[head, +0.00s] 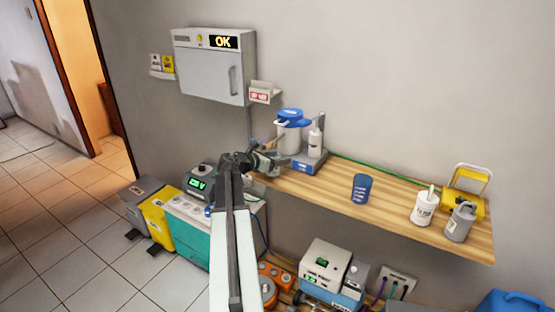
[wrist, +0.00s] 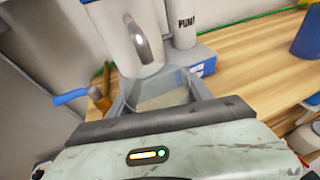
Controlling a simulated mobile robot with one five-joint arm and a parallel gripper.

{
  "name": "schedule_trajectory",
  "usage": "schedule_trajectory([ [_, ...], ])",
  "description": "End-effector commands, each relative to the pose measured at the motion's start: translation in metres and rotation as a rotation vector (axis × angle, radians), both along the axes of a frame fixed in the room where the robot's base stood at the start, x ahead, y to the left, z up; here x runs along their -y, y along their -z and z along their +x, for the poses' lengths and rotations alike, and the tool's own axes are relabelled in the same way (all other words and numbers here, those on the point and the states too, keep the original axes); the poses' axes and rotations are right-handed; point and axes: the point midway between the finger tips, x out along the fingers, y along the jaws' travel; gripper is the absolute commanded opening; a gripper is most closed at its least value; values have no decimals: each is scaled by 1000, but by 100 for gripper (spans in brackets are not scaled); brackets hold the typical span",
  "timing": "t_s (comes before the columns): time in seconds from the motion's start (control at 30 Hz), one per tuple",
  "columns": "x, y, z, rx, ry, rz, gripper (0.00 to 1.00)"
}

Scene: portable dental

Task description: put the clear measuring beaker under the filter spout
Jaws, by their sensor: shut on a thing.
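The filter is a white container with a blue lid (head: 291,117), standing at the left end of the wooden shelf. In the wrist view its white body (wrist: 110,35) and metal spout (wrist: 140,42) are just beyond my jaws. My gripper (head: 282,161) is at the shelf's left end, in front of the filter; in the wrist view my gripper (wrist: 163,95) is shut on the clear measuring beaker (wrist: 162,92). The beaker is see-through and appears close below the spout. I cannot tell whether it rests on anything. It is too small to make out in the head view.
A white bottle (head: 315,138) stands on a blue-grey base (head: 310,163) right of the filter. A blue cup (head: 361,188), a white tub (head: 424,208) and a grey canister (head: 459,223) stand farther right. The shelf (head: 330,192) is bare between base and cup.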

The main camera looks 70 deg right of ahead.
Motion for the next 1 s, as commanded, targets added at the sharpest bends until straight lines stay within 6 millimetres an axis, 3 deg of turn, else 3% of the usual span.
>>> schedule_trajectory([
  [0.87,0,11,-2,0,2,0,20],
  [0.9,0,11,-2,0,2,0,61],
  [1.0,0,10,-2,0,2,0,84],
])
